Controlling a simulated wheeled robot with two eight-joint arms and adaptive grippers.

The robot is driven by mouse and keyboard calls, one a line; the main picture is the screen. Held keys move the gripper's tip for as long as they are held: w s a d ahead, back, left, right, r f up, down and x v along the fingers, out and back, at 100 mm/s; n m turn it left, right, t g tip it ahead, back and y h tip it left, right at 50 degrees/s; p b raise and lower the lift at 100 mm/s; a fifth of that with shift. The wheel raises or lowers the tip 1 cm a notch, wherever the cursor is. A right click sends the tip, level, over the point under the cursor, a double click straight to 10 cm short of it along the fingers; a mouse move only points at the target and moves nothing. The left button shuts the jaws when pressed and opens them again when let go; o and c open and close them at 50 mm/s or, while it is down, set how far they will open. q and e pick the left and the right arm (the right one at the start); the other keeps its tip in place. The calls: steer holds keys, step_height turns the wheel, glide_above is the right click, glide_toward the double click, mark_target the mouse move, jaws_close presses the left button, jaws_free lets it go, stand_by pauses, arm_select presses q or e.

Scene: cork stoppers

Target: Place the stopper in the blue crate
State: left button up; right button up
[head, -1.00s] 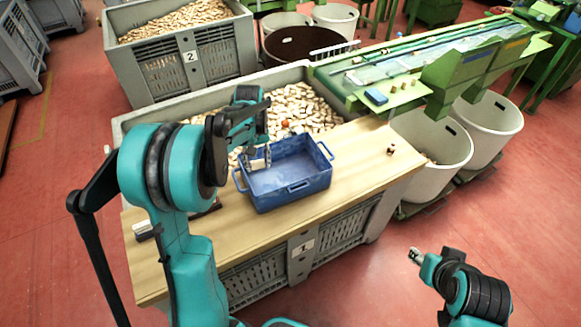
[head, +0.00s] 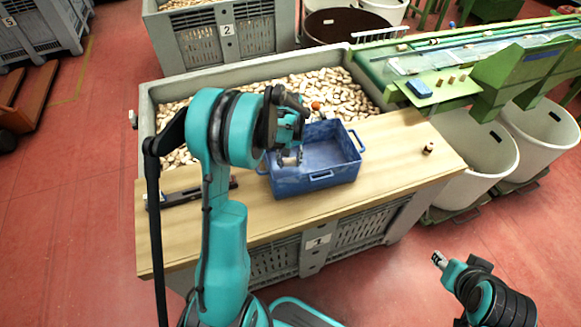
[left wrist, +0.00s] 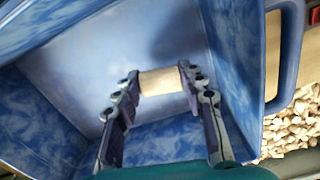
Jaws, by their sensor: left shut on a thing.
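The blue crate (head: 335,170) stands on the wooden board, open at the top. My left gripper (head: 289,160) is over the left part of the crate, with its fingers down inside the rim. In the left wrist view, the left gripper (left wrist: 160,84) is shut on a pale cork stopper (left wrist: 162,81), held crosswise between the two fingertips. The crate's blue walls and floor (left wrist: 60,70) surround it there. The gap between stopper and crate floor is hard to judge. My right gripper (head: 439,259) is at the lower right, away from the board, too small to tell its opening.
A large grey bin full of corks (head: 345,95) lies behind the board (head: 400,150). A small dark-and-tan stopper (head: 428,148) stands on the board at right. A dark tool (head: 190,195) lies at left. An orange ball (head: 315,105) rests on the corks.

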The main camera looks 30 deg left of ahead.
mark_target(289, 161)
arm_select(q)
steer(key=shift+f+b, duration=0.4)
steer(key=shift+f, duration=1.1)
steer(key=shift+f, duration=0.1)
steer(key=o, duration=0.3)
steer(key=shift+f, duration=0.1)
steer(key=o, duration=0.4)
